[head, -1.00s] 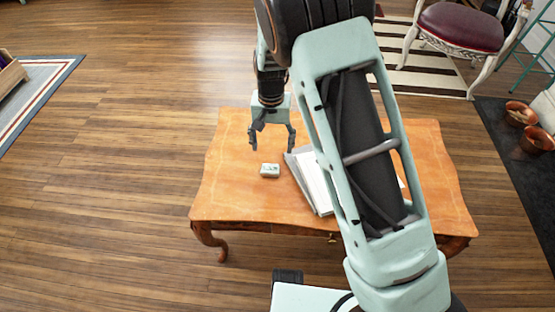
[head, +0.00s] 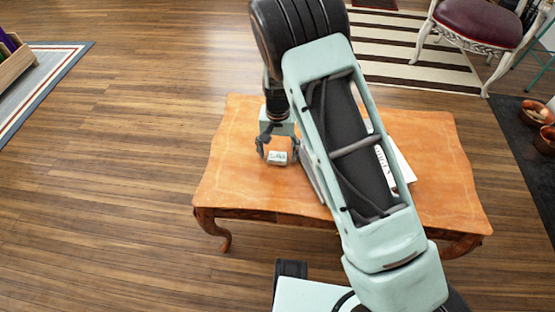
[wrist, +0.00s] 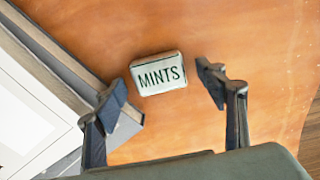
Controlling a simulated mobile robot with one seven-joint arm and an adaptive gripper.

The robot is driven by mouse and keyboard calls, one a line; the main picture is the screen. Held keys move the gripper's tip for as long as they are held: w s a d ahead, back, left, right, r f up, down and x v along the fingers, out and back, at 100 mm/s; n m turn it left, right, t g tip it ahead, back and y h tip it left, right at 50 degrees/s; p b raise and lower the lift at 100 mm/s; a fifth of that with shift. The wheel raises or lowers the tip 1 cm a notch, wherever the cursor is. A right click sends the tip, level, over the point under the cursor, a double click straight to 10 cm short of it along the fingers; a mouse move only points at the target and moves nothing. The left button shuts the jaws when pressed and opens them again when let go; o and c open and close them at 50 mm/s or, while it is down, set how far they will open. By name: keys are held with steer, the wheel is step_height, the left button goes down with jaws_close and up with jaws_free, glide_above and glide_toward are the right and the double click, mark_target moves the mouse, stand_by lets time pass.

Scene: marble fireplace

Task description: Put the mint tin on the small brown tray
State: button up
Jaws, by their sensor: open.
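The mint tin (head: 278,158) is a small pale box lying on the orange wooden table. In the wrist view the tin (wrist: 158,73) shows the word MINTS on its top. My gripper (head: 277,152) is open just above the tin in the head view. In the wrist view the fingers of my gripper (wrist: 162,92) are spread on either side, with the tin slightly ahead and between them, and nothing is held. No small brown tray can be made out; my arm hides part of the table.
The table (head: 233,165) has free room left of the tin. A stack of books (wrist: 40,80) lies close by the left finger in the wrist view. A red-seated chair (head: 478,22) and copper pots (head: 537,112) stand beyond the table.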

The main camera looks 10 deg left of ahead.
steer(key=shift+r, duration=0.1)
steer(key=c, duration=1.3)
